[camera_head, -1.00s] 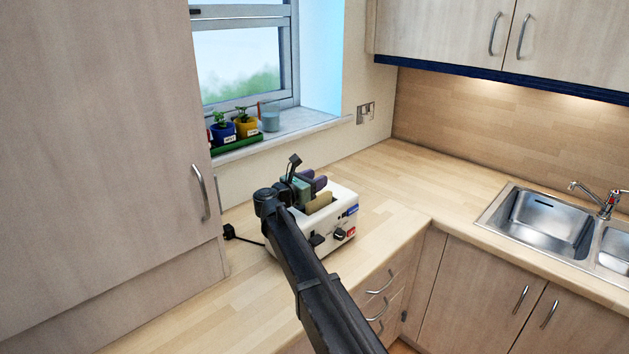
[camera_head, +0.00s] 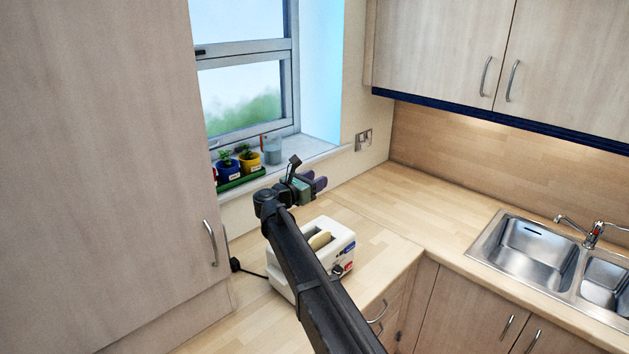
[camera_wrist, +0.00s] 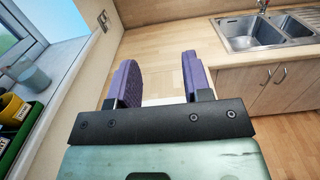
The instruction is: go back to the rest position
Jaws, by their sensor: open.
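My gripper (camera_head: 316,183) is open, with its two purple fingers apart and nothing seen between them. It is above and behind the white toaster (camera_head: 338,240) on the counter, clear of it. A slice of bread (camera_head: 320,240) stands in the toaster slot. In the wrist view the gripper (camera_wrist: 158,85) points over the counter, with a small white patch between the fingers, probably part of the toaster.
Potted plants in a green tray (camera_head: 242,181) and a grey cup (camera_head: 272,152) stand on the windowsill to the left. A tall cabinet (camera_head: 110,150) is at left. The sink (camera_head: 525,250) is at right. The counter (camera_head: 400,195) between is clear.

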